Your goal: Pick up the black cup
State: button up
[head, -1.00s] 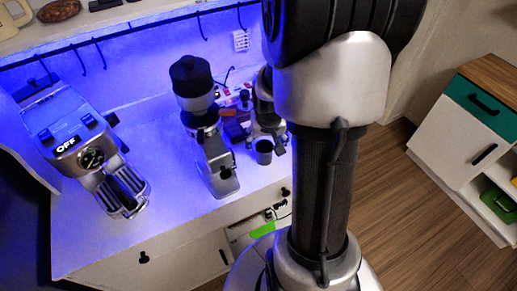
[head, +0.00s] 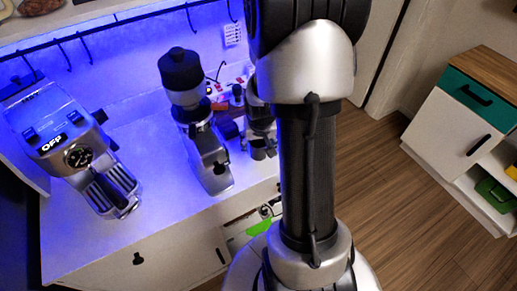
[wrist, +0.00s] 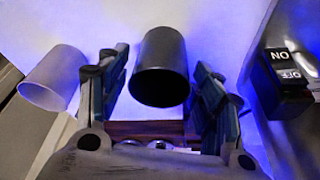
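The black cup (wrist: 161,68) is in the middle of the wrist view, its round opening towards the camera. My gripper (wrist: 161,62) is open, with one finger on each side of the cup. A gap shows between the cup and each finger, and nothing is held. In the head view my gripper (head: 263,132) is low over the white counter, right of the grinder. The cup (head: 258,153) shows there only as a small dark shape by the fingers, partly hidden.
A pale cup (wrist: 55,78) stands left of the fingers in the wrist view. A black ON/OFF switch (wrist: 287,78) is at the right. The grinder (head: 204,145) and espresso machine (head: 75,145) stand left on the counter (head: 150,205). A red power strip (head: 232,88) lies behind.

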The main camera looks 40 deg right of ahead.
jog(key=c, duration=0.9)
jog(key=shift+r, duration=0.1)
